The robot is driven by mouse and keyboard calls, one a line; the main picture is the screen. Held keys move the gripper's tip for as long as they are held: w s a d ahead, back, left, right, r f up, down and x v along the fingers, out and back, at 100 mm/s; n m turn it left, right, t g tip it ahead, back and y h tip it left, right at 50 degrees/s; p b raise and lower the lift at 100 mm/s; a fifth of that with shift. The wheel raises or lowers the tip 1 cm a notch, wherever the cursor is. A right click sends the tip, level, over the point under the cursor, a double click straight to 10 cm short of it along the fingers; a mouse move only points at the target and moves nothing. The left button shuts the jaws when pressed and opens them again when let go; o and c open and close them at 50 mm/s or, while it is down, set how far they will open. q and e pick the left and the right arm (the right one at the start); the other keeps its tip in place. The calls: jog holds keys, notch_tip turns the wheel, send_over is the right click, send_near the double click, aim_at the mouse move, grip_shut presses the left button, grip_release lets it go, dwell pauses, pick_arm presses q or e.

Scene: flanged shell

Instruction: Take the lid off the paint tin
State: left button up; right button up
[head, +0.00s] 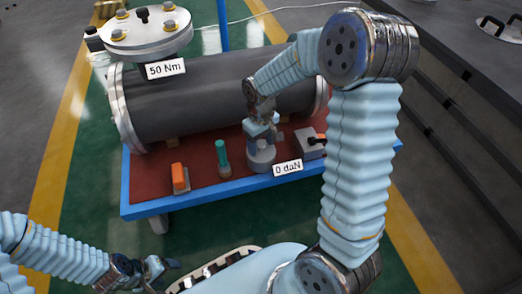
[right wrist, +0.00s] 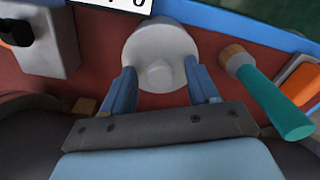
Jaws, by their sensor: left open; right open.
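The paint tin (head: 262,158) is a small grey cylinder on the red bench top, with the lower part of my right arm above it. In the right wrist view its round pale lid (right wrist: 160,45) has a raised knob (right wrist: 159,72) in the middle. My right gripper (head: 261,132) is open, and its two blue fingers stand on either side of the knob in the right wrist view. Whether the fingers touch the lid cannot be told. My left gripper (head: 158,270) is open and empty at the lower left, away from the bench.
A large dark flanged cylinder (head: 205,98) lies behind. A "0 daN" label (head: 287,168) shows beside the tin.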

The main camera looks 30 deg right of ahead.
grip_shut()
